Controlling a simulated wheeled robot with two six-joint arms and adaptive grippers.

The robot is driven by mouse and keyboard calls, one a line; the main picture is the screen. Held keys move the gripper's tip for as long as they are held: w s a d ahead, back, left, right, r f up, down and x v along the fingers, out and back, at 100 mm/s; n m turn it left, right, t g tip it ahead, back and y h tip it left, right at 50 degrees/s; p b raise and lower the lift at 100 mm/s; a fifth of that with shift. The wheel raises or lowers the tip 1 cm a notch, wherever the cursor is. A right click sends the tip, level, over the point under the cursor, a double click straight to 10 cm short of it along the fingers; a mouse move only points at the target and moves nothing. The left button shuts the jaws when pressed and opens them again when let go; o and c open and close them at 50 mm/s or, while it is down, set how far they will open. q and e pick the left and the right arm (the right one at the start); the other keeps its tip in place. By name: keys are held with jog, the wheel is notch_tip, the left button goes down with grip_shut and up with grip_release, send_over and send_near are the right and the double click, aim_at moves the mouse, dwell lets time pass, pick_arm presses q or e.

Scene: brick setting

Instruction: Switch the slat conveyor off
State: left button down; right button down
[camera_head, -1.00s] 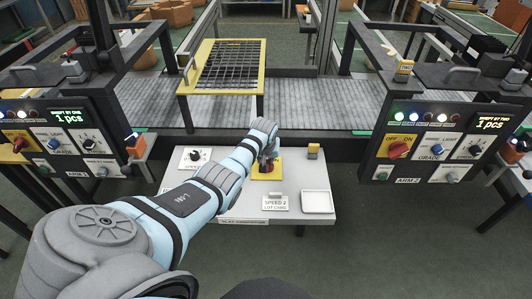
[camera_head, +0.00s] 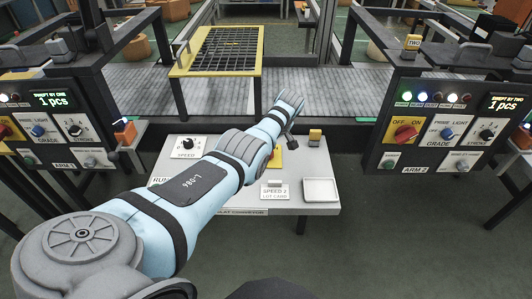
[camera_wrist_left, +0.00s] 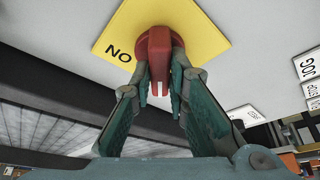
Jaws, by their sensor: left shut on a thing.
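The slat conveyor's control desk (camera_head: 235,195) is a white sloped panel in the middle of the head view. Its yellow switch plate (camera_head: 278,158) is partly hidden by my left arm. In the wrist view a red rotary knob (camera_wrist_left: 155,48) sits on the yellow plate (camera_wrist_left: 199,22), with "ON" reading upside down beside it; no "OFF" mark is visible. My left gripper (camera_wrist_left: 161,75) is shut on the red knob, one finger on either side of its grip. In the head view the gripper is mostly hidden behind the wrist. My right gripper is not in view.
The desk also bears a black speed knob (camera_head: 188,143), a "SPEED 2" card (camera_head: 275,193), a white tray (camera_head: 320,190) and an orange block (camera_head: 315,137). The slat conveyor (camera_head: 310,93) runs behind. An arm panel (camera_head: 440,130) with another red switch stands right.

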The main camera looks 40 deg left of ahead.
pick_arm(q)
jog(key=shift+n+b, duration=0.3)
jog(key=shift+b, duration=0.1)
jog(key=shift+r, duration=0.1)
jog(key=c, duration=1.6)
grip_release()
jog(key=shift+o, duration=0.2)
jog(key=v, duration=1.2)
jog(key=shift+w+a, duration=0.15)
